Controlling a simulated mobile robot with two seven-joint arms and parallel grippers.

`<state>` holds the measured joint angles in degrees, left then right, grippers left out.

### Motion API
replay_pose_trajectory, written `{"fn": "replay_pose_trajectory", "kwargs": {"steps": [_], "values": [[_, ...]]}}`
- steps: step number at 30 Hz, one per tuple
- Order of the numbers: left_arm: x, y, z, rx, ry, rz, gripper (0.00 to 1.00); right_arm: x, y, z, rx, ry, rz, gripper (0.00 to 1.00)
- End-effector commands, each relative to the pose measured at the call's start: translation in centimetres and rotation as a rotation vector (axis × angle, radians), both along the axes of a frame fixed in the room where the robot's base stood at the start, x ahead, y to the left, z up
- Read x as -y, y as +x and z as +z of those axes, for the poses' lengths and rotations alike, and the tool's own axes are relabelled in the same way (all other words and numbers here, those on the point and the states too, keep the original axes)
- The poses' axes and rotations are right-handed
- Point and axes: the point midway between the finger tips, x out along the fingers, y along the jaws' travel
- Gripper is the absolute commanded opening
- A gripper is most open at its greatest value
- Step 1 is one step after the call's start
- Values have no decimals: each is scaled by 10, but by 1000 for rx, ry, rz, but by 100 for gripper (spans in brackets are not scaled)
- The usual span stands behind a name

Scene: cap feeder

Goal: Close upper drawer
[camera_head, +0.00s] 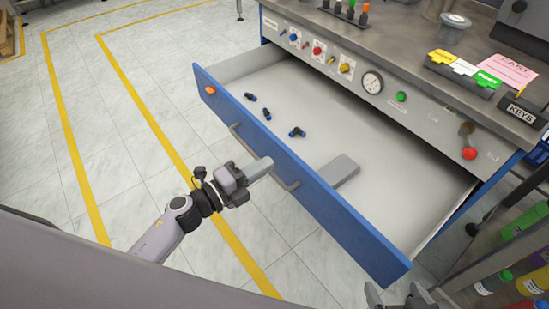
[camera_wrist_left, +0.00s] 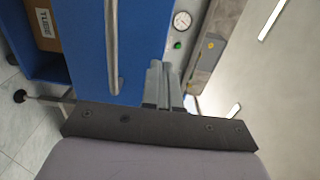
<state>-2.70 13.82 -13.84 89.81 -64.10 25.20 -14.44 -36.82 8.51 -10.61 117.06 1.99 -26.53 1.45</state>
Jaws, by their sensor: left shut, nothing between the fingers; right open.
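The upper drawer (camera_head: 345,215) stands pulled far out of the workbench, its blue front facing me. It has a metal bar handle (camera_head: 288,184), which also shows in the left wrist view (camera_wrist_left: 112,50). My right gripper (camera_head: 396,296) is open at the bottom edge, mostly cut off, below the drawer's right end.
Several dark blue fittings (camera_head: 297,132) and a grey block (camera_head: 338,170) lie in the drawer. A rack with bottles (camera_head: 525,220) stands at right.

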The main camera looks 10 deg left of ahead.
Motion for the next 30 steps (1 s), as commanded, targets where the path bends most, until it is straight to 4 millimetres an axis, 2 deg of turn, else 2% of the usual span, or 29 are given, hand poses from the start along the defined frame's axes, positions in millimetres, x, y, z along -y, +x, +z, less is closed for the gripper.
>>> {"fn": "replay_pose_trajectory", "kwargs": {"steps": [3, 9, 24, 30], "values": [[11, 15, 0, 0, -3, 0, 0, 0, 2, 0, 4, -1, 0, 97], [22, 28, 0, 0, -1, 0, 0, 0, 4, -1, 8, 0, 0, 97], [24, 31, 0, 0, 0, 0, 0, 1, 4, -1, 9, -4, 2, 97], [30, 40, 0, 1, -1, 1, 0, 2, 4, -3, 9, -5, 2, 97]]}}
